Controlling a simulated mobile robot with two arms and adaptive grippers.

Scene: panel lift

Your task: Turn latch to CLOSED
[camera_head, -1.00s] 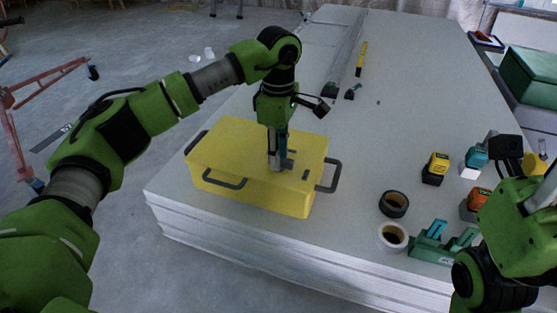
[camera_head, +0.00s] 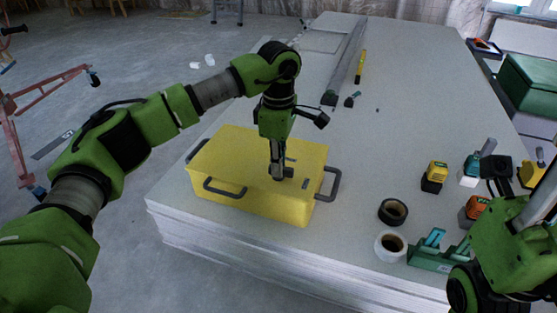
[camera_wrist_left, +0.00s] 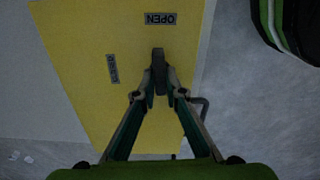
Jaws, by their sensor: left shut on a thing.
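The yellow box (camera_head: 230,158) with dark handles sits on the near left part of the grey panel stack. On its top is a dark bar-shaped latch (camera_wrist_left: 159,66), which lies in line with the OPEN label (camera_wrist_left: 160,19) in the left wrist view. A second label (camera_wrist_left: 113,68), turned sideways and hard to read, lies left of the latch. My left gripper (camera_head: 277,176) reaches down onto the box top; its fingertips are shut on the near end of the latch in the wrist view (camera_wrist_left: 157,97). My right arm is at the lower right; its fingers do not show.
Right of the box stand a black tape roll (camera_head: 393,212), a white tape roll (camera_head: 390,246), a green holder (camera_head: 432,254) and a yellow tool (camera_head: 434,176). A yellow level (camera_head: 361,66) lies farther back. The panel middle is clear.

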